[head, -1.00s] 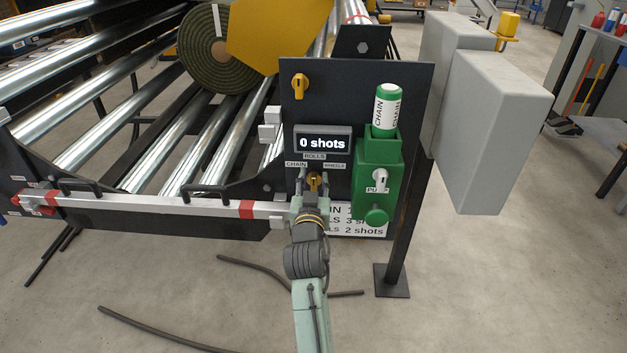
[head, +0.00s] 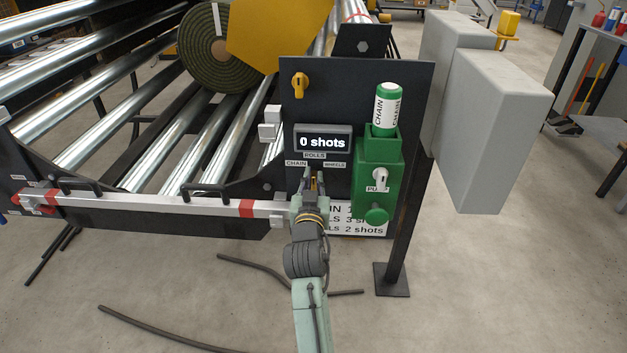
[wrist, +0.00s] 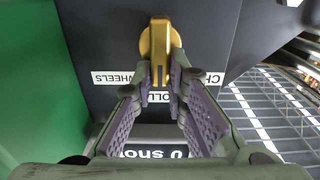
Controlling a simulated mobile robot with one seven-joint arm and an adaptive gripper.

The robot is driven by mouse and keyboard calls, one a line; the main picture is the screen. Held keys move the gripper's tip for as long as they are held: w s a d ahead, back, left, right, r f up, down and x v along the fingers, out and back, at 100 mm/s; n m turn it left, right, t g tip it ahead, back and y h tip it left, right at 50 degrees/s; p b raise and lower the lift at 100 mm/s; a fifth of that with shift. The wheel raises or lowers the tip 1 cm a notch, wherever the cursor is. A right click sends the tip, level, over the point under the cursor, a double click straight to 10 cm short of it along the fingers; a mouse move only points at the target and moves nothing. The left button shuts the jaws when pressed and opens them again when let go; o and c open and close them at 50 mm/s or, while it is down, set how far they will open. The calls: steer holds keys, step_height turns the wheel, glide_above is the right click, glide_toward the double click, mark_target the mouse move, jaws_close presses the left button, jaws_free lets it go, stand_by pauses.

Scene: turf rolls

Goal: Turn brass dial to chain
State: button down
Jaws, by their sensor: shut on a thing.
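The brass dial (wrist: 160,38) sits on the dark panel among the labels CHAIN, ROLLS and WHEELS. In the wrist view, which is upside down, its ridge stands upright in the picture, in line with the ROLLS label. My gripper (wrist: 163,82) is shut on this ridge, one finger on each side. In the head view my gripper (head: 313,182) hides most of the dial. The CHAIN label (head: 296,164) is up and left of the dial there, and the WHEELS label (head: 334,165) is up and right.
A display (head: 323,143) above the labels reads "0 shots". A green dispenser (head: 377,170) with a CHAIN canister (head: 387,110) stands close on the right. A yellow knob (head: 300,86) is higher on the panel. A red and white bar (head: 190,206) runs left of my gripper.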

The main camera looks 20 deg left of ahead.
steer(key=shift+n, duration=0.3)
steer(key=shift+s+a+f+n+p, duration=0.1)
steer(key=shift+a+n+p, duration=0.2)
steer(key=shift+n, duration=1.05)
steer(key=shift+s+a+f+n+p, duration=0.15)
steer(key=shift+n+p, duration=0.2)
steer(key=shift+n, duration=1.05)
steer(key=shift+a+n+p, duration=0.25)
steer(key=shift+n+p, duration=0.1)
steer(key=shift+n, duration=1)
steer(key=c, duration=1.6)
jaws_free()
steer(key=v, duration=1.2)
